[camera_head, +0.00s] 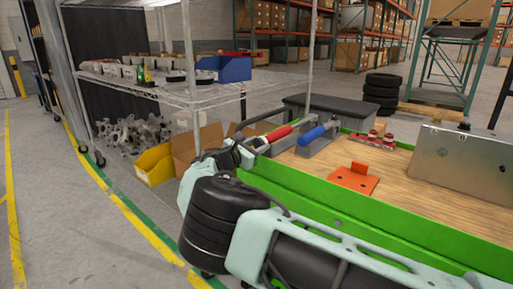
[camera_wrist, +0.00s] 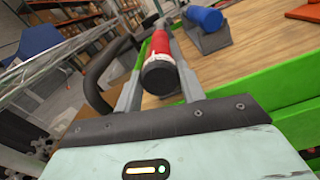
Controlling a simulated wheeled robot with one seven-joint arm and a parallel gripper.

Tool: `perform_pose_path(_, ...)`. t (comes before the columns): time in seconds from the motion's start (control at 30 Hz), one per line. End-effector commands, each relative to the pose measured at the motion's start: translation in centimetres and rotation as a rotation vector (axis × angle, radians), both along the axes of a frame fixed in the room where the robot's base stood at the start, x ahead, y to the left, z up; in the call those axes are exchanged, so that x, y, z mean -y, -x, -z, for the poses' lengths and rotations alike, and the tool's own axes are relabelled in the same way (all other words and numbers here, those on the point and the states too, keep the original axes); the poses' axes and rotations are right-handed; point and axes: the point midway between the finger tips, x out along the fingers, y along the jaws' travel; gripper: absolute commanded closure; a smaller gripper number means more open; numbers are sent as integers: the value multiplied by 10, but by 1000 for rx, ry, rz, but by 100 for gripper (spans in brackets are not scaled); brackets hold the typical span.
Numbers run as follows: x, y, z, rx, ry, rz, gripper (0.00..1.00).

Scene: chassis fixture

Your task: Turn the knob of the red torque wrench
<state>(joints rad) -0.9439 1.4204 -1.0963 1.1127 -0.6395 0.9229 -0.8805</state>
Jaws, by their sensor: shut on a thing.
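The red torque wrench (camera_head: 280,133) lies in a grey holder at the near left end of the wooden bench top. Its red handle (camera_wrist: 160,45) points towards the wrist camera, with a dark round knob (camera_wrist: 159,74) at its near end. My gripper (camera_wrist: 160,63) has one finger on each side of the knob end and is shut on it. In the head view, my gripper (camera_head: 250,150) is at the handle's near end, and my wrist partly hides the contact.
A blue-handled wrench (camera_head: 311,135) lies in a holder just right of the red one; it also shows in the wrist view (camera_wrist: 205,18). An orange bracket (camera_head: 357,178) and a metal plate (camera_head: 460,160) are further right. The green bench edge (camera_head: 330,205) runs close beside my arm.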

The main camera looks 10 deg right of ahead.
Motion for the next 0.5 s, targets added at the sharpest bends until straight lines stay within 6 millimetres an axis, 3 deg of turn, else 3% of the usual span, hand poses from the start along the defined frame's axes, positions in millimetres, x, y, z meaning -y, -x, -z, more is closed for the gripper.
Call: perform_pose_path(0.5, -1, 1, 3, 319, -233, 0, 83)
